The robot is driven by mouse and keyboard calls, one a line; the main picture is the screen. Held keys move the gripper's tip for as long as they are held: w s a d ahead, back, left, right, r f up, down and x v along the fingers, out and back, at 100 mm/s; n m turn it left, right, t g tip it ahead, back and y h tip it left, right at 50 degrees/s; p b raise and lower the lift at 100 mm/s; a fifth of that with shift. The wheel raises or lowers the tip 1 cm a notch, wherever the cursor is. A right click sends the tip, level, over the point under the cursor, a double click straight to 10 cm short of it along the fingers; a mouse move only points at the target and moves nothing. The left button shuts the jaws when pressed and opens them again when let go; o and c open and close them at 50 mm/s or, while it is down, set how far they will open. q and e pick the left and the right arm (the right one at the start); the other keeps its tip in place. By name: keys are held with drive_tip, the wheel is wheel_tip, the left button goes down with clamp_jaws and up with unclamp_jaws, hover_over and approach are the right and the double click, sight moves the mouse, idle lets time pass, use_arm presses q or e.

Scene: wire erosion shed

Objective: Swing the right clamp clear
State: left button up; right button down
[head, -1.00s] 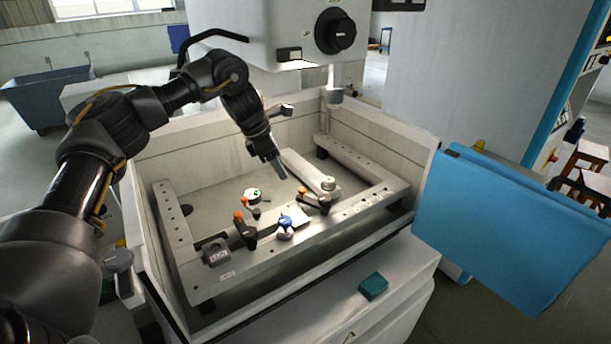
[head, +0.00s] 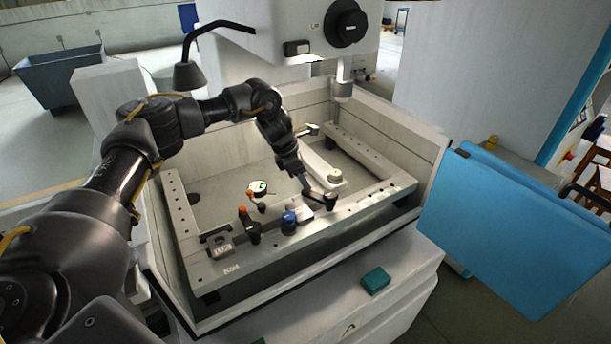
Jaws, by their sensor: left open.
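The right clamp (head: 321,202), a dark arm on the front rail of the frame (head: 350,209), sits right of the blue-topped part (head: 289,222). Its orange knob is hidden behind my left gripper (head: 307,187). That gripper is open and points down at the clamp's left end; I cannot tell whether it touches. The left clamp (head: 250,228), dark with an orange knob, stands on the same rail further left. A pale block (head: 301,211) lies between the clamps, beside the blue-topped part. My right gripper is not in view.
The tank's walls (head: 400,115) surround the frame, and the machine head (head: 290,25) hangs above at the back. A round dial with a green mark (head: 258,188) is behind the left clamp. A teal box (head: 375,280) lies on the front ledge. A blue panel (head: 510,230) stands right.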

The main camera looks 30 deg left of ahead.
use_arm(q)
drive_tip(key=shift+x, duration=0.75)
clamp_jaws()
